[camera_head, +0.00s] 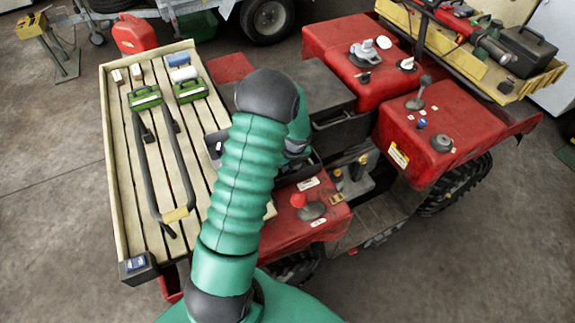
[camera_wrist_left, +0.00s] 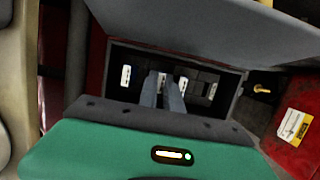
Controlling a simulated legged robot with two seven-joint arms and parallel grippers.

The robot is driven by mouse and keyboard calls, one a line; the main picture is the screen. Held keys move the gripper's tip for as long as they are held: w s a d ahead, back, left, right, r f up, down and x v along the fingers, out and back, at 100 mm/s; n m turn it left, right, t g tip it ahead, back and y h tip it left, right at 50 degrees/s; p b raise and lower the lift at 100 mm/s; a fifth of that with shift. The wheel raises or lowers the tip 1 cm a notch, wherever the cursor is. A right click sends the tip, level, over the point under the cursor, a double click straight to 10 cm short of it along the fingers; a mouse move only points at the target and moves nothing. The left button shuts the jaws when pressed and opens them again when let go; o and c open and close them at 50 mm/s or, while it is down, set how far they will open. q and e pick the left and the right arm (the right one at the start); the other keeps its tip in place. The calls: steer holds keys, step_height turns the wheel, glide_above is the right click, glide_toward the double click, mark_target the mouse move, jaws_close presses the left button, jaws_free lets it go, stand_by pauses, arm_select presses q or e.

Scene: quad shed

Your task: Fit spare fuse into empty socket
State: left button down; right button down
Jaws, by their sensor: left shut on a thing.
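In the left wrist view my left gripper (camera_wrist_left: 161,92) reaches into an open dark fuse box (camera_wrist_left: 239,97). Its two grey fingers are close together around a small pale piece, which looks like the spare fuse (camera_wrist_left: 161,80); most of it is hidden. White-faced fuses show to the left (camera_wrist_left: 126,75) and right (camera_wrist_left: 212,90) of the fingers, with another (camera_wrist_left: 183,84) close to the right finger. I cannot tell which socket is empty or whether the held fuse touches one. In the head view my green arm hides the gripper and most of the box. My right gripper is not in view.
The box's grey lid (camera_wrist_left: 205,25) stands open close over the fingers. Red bodywork with a yellow label (camera_wrist_left: 292,125) lies to the right. In the head view a slatted rack (camera_head: 118,185) with green-based items is left; a red-knobbed lever (camera_head: 298,200) stands near my arm.

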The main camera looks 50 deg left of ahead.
arm_select(q)
steer(key=c, duration=1.4)
jaws_free()
steer(key=shift+c, duration=0.2)
steer(key=p+v, duration=0.2)
steer(key=v, duration=1.4)
steer(key=shift+d+r, duration=0.25)
steer(key=shift+r, duration=0.05)
